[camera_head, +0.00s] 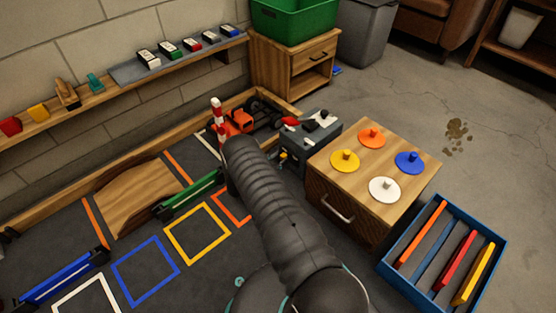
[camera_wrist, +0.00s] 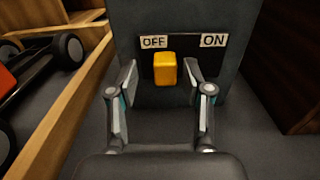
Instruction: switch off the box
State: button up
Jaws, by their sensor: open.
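The grey box (camera_head: 318,128) stands on the floor beside the wooden cabinet in the head view. In the wrist view, the box (camera_wrist: 180,18) fills the upper middle, with a black panel labelled OFF at left and ON at right. A yellow switch lever (camera_wrist: 165,69) sticks out of the panel, nearer the OFF label. My gripper (camera_wrist: 161,75) is open, one finger on each side of the lever. The right fingertip looks closer to the lever than the left; I cannot tell whether it touches. In the head view my arm hides the gripper.
A wooden cabinet (camera_head: 332,174) with coloured knobbed discs stands right of the box. An orange car (camera_head: 238,121) is left of the box, inside a wooden border (camera_wrist: 75,92). A blue tray (camera_head: 495,264) with coloured bars lies at lower right.

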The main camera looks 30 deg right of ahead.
jog(key=shift+a, duration=0.1)
jog(key=v, duration=1.1)
jog(key=shift+s+a, duration=0.1)
jog(key=shift+a, duration=0.3)
